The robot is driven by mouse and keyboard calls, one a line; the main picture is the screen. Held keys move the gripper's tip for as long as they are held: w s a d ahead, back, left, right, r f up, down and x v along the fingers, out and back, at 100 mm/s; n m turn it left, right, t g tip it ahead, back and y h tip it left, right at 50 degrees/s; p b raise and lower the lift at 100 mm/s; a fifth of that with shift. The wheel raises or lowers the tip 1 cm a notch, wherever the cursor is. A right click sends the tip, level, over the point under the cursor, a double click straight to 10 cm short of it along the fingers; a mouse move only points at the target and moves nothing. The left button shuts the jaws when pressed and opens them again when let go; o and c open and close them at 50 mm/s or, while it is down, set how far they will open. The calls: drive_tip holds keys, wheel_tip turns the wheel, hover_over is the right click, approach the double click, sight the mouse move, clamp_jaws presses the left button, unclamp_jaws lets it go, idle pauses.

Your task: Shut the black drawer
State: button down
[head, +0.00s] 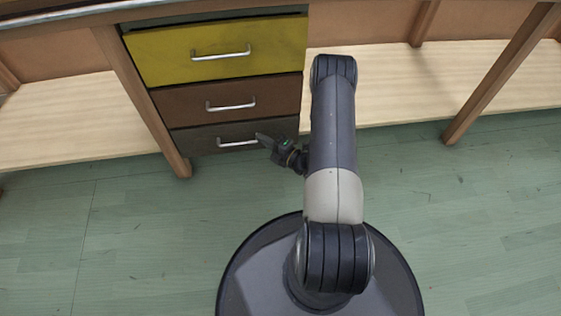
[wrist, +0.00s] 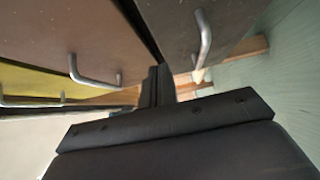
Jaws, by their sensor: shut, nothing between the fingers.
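The black drawer (head: 195,142) is the lowest of three stacked drawers, dark grey with a silver bar handle (head: 238,143). How far it stands out from the cabinet is hard to tell. In the wrist view its front (wrist: 180,22) fills the upper middle, with its handle (wrist: 205,42) at the right. My gripper (head: 262,138) is at the right end of this front, close by the handle. Its fingers (wrist: 158,85) are shut and empty; they overlap the drawer's edge in the wrist view, and contact cannot be told.
Above are a brown drawer (head: 190,99) and a yellow drawer (head: 165,58), both with silver handles. A wooden cabinet leg (head: 160,125) stands left of the drawers. Pale lower shelves (head: 60,122) flank them. The green floor (head: 150,240) in front is clear around my base.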

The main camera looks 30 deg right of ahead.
drive_tip(key=p+v, duration=0.2)
drive_tip(key=v, duration=0.6)
drive_tip(key=shift+s+d, duration=0.25)
drive_tip(key=shift+d, duration=0.05)
drive_tip(key=shift+w+f, duration=0.1)
